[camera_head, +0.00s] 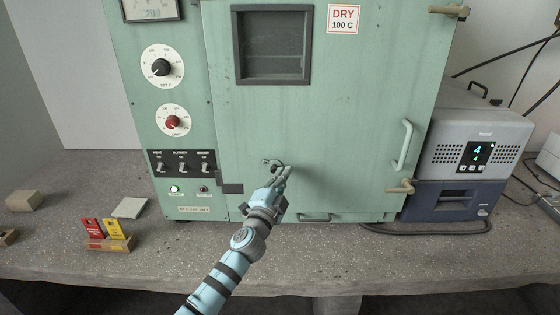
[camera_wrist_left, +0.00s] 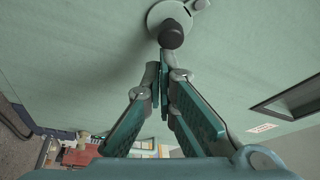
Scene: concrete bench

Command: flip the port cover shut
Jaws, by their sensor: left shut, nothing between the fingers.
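The port fitting (camera_head: 272,162) is small and sits low on the green oven door, just beyond my left gripper (camera_head: 284,173). In the left wrist view it is a round pale metal plate (camera_wrist_left: 157,17) with a dark round stub (camera_wrist_left: 172,36). A grey piece (camera_wrist_left: 199,4) beside the plate may be the cover; the frame's top edge cuts it. My left gripper (camera_wrist_left: 162,68) is shut and empty, its fingertips close to the stub. I cannot tell whether they touch. My right gripper is not in view.
The door has a window (camera_head: 272,45), a vertical handle (camera_head: 403,145) and a brass latch (camera_head: 400,187). A grey-blue unit (camera_head: 473,145) stands at the right. A block with red and yellow tags (camera_head: 109,242) lies on the bench at the left. The front bench strip is mostly clear.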

